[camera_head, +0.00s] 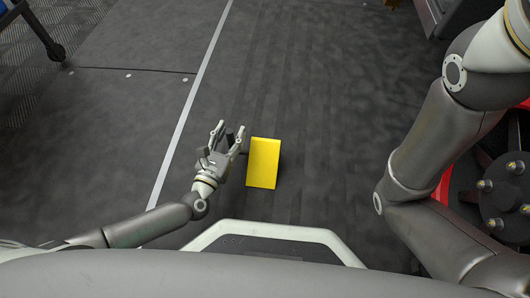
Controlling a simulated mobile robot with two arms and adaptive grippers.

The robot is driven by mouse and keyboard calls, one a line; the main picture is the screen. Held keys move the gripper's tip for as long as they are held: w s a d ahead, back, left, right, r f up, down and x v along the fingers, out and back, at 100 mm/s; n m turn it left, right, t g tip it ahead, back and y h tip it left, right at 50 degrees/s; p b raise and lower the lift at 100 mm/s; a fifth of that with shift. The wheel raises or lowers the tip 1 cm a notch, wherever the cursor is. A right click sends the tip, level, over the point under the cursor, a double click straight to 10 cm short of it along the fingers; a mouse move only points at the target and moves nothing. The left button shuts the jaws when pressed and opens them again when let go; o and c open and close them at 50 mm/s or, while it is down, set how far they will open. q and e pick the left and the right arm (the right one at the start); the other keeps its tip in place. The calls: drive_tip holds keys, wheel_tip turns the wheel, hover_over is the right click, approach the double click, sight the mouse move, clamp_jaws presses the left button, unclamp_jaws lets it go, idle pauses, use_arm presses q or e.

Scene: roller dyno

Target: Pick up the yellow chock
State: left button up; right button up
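The yellow chock (263,164) is a bright yellow block on the dark grey floor, near the middle of the head view. My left gripper (229,130) is just to the left of the chock's upper left edge. Its fingers are spread apart and nothing shows between them. I cannot tell whether its right finger touches the chock. My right arm comes in along the right side; its gripper is outside the picture.
A white line (190,104) runs across the floor left of the chock. A wheeled frame (47,32) stands at the top left. A wheel hub with studs (503,199) and red parts is at the right edge. The floor beyond the chock is clear.

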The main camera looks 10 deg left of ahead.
use_arm(q)
clamp_jaws()
drive_tip(key=shift+r, duration=0.15)
wheel_tip(320, 180, up, 10)
drive_tip(key=p, duration=0.8)
